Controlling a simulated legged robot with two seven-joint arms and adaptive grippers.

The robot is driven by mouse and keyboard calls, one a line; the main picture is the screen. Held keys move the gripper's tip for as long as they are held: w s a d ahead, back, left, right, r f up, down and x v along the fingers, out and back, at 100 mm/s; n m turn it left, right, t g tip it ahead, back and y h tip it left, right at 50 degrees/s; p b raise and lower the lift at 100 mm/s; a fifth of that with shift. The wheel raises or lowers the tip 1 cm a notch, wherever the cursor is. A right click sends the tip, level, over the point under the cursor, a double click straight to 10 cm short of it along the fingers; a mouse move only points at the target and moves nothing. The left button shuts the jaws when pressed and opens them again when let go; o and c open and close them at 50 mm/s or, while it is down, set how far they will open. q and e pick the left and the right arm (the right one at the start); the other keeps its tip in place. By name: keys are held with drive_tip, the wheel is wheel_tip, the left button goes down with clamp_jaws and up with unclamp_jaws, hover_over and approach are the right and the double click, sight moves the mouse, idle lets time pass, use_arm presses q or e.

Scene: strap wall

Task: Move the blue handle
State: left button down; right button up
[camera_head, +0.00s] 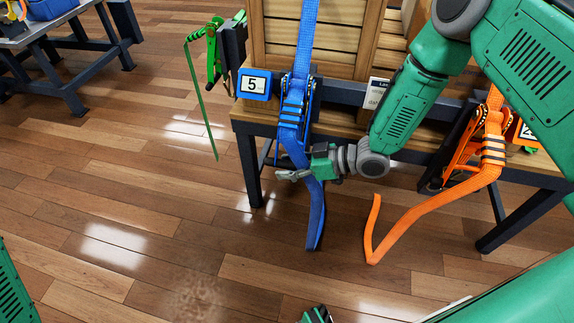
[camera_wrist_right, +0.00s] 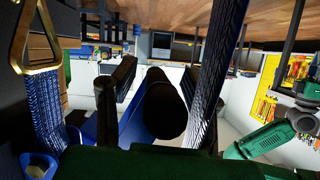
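My right gripper (camera_head: 290,174) is just below the buckle, close to the blue strap in the picture. In the right wrist view, blue parts (camera_wrist_right: 135,120) show among dark, close-up shapes. I cannot tell whether the gripper touches the handle or holds anything.
An orange ratchet (camera_head: 485,135) with a long hanging strap is right of my right forearm. A green ratchet (camera_head: 213,55) and thin strap hang at the left. The wooden bench (camera_head: 255,123) has dark legs. The wood floor in front is mostly clear. Another table (camera_head: 45,38) stands upper left.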

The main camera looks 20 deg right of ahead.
drive_tip(key=shift+d+r, duration=0.1)
drive_tip(key=v, duration=1.1)
drive_tip(key=shift+d, duration=0.4)
drive_tip(key=shift+s, duration=0.15)
